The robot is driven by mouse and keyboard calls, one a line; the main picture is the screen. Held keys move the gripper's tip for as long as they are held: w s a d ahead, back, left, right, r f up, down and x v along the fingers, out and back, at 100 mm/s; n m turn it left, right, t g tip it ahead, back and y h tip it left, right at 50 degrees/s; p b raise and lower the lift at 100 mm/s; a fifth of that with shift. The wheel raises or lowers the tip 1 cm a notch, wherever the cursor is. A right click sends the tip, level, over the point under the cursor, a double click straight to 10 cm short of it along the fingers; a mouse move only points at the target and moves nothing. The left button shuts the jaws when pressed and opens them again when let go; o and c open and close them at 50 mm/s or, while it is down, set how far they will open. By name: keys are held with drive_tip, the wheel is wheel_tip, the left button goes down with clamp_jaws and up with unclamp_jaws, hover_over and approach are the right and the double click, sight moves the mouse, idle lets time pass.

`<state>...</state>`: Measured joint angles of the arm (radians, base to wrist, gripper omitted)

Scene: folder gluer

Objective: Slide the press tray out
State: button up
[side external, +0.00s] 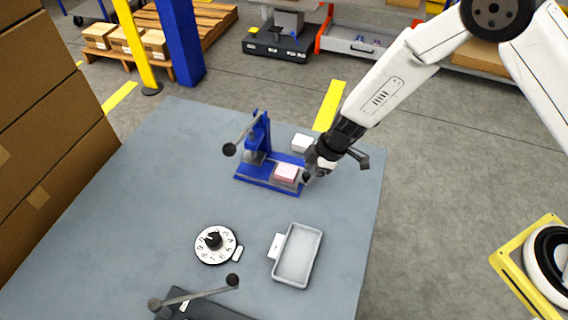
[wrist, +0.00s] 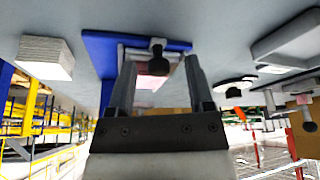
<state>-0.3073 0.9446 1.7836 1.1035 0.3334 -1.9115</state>
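The blue press (side external: 259,135) stands at the back of the table, with a lever and a blue base. Its grey press tray (side external: 281,182) sits on the right part of the base, holding a pink block (side external: 286,171), to the right of the press head. In the wrist view the tray's grey edge, the pink block (wrist: 153,82) and a dark knob (wrist: 157,55) show. My gripper (side external: 308,175) is at the tray's right end. In the wrist view its fingers (wrist: 160,65) are apart, with the knob showing between them; contact cannot be told.
A white stack (side external: 302,142) lies behind the press, close to my arm. A numbered dial (side external: 217,244), an empty grey tray (side external: 318,256) and a dark device with a lever (side external: 200,307) are nearer the front. The table between press and dial is clear.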

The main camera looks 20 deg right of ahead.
drive_tip(key=shift+r, duration=0.2)
drive_tip(key=v, duration=0.7)
drive_tip(key=shift+d, duration=0.2)
idle(0.3)
drive_tip(key=shift+s+r, duration=0.1)
drive_tip(key=shift+r, duration=0.1)
drive_tip(key=s+d+r+m+h, duration=0.2)
drive_tip(key=s+d+r+m, duration=0.3)
drive_tip(key=s+d+m, duration=0.1)
drive_tip(key=s+d+r+m+t+h, duration=0.1)
drive_tip(key=s+d+r+m+h, duration=0.1)
drive_tip(key=s+d+r+m, duration=0.3)
drive_tip(key=s+d+m, duration=0.2)
drive_tip(key=s+d, duration=0.2)
drive_tip(key=d, duration=0.1)
drive_tip(key=shift+d+r, duration=0.2)
drive_tip(key=shift+d, duration=0.15)
